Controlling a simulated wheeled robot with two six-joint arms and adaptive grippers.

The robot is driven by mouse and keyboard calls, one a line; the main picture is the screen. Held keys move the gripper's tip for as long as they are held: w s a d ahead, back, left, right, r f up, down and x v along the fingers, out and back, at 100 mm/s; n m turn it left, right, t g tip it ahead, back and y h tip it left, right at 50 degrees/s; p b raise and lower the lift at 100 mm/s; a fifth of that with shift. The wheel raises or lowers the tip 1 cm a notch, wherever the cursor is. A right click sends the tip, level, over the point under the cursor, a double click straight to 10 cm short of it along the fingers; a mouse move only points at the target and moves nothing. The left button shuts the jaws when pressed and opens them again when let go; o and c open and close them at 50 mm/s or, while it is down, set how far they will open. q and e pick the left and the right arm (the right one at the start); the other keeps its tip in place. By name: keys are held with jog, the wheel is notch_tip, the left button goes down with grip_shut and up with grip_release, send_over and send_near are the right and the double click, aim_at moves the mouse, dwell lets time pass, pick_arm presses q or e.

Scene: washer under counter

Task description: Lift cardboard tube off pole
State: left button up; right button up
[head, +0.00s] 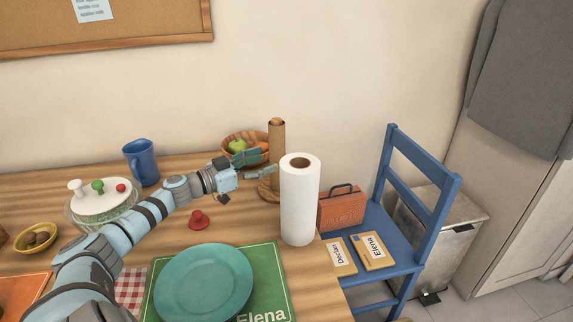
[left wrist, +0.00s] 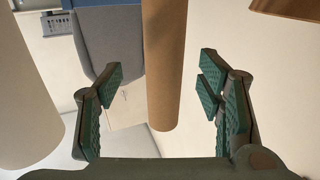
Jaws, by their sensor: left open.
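The brown cardboard tube (head: 277,145) stands upright at the back right of the table, around a wooden pole whose round base (head: 266,192) shows below. In the left wrist view the tube (left wrist: 165,65) runs down the middle, with a finger on each side. My left gripper (head: 259,164) is open at the left of the tube, at its middle height. I see no finger touching the tube; whether it lies fully between the fingertips I cannot tell. The white paper roll hides the tube's lower right. My right gripper is not in view.
The tall white paper roll (head: 299,205) stands close in front of the tube. A fruit basket (head: 231,144) sits behind my gripper, and a blue mug (head: 141,160) is farther left. A blue chair (head: 405,240) holds a red case (head: 342,210).

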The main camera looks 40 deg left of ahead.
aim_at(270, 160)
pick_arm(q)
jog(key=shift+w+f+b, duration=0.1)
jog(key=shift+f+b, duration=0.3)
jog(key=shift+b, duration=0.2)
jog(key=shift+r, duration=0.2)
jog(key=shift+a+x, duration=0.2)
jog(key=shift+x, duration=0.9)
jog(key=x, duration=0.3)
jog(key=shift+p, duration=0.4)
jog(key=shift+w, duration=0.25)
jog(key=shift+s, duration=0.1)
jog(key=shift+c, duration=0.3)
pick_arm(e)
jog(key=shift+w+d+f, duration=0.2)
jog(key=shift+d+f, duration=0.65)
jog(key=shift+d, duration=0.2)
pick_arm(q)
jog(key=c, duration=0.6)
jog(key=shift+c, duration=1)
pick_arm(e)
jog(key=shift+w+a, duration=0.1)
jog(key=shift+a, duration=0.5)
